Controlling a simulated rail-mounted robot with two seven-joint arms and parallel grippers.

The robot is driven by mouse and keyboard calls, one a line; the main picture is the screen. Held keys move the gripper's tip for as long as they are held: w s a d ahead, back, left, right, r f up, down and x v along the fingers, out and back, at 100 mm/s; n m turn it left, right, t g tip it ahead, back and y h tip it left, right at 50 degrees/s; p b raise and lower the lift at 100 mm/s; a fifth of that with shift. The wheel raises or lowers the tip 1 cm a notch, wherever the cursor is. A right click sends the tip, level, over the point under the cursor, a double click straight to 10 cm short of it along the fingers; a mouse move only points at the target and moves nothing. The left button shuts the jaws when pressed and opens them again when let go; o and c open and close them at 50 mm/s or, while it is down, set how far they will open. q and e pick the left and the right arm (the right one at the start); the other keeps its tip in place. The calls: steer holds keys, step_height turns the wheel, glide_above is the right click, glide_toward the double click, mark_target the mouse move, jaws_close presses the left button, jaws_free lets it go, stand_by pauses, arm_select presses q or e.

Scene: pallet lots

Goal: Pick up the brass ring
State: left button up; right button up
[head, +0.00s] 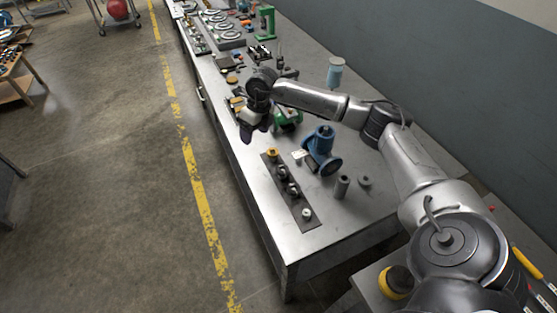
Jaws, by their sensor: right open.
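My right gripper (247,133) hangs over the left edge of the steel bench (262,215), fingers pointing down, with nothing visible between them. A small brass-yellow round piece (272,152) sits at the far end of a dark strip on the bench, just right of and nearer than the gripper. Another brass-coloured flat round piece (232,79) lies farther back, beyond the gripper. Which of them is the brass ring I cannot tell at this size. The gripper and wrist hide part of the bench behind them. My left gripper is out of view.
The dark strip (297,207) carries several small metal parts. A blue valve (320,150), a green pump-like part (290,117) and a grey cylinder (342,187) stand close by. The bench's near corner is clear.

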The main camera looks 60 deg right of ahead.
steer(key=m+g+h+b, duration=0.1)
steer(key=h, duration=0.1)
glide_above(272, 152)
steer(key=f, duration=0.4)
steer(key=f+b, duration=0.1)
steer(key=f, duration=0.1)
steer(key=shift+s+f, duration=0.2)
steer(key=shift+s, duration=0.1)
steer(key=shift+w+f, duration=0.1)
steer(key=shift+f, duration=1.3)
steer(key=shift+a+f+b, duration=0.1)
steer(key=shift+f+b, duration=0.25)
steer(key=shift+f, duration=1.5)
steer(key=shift+c, duration=0.5)
steer(key=c, duration=0.9)
steer(key=shift+r, duration=0.15)
steer(key=shift+c, duration=0.2)
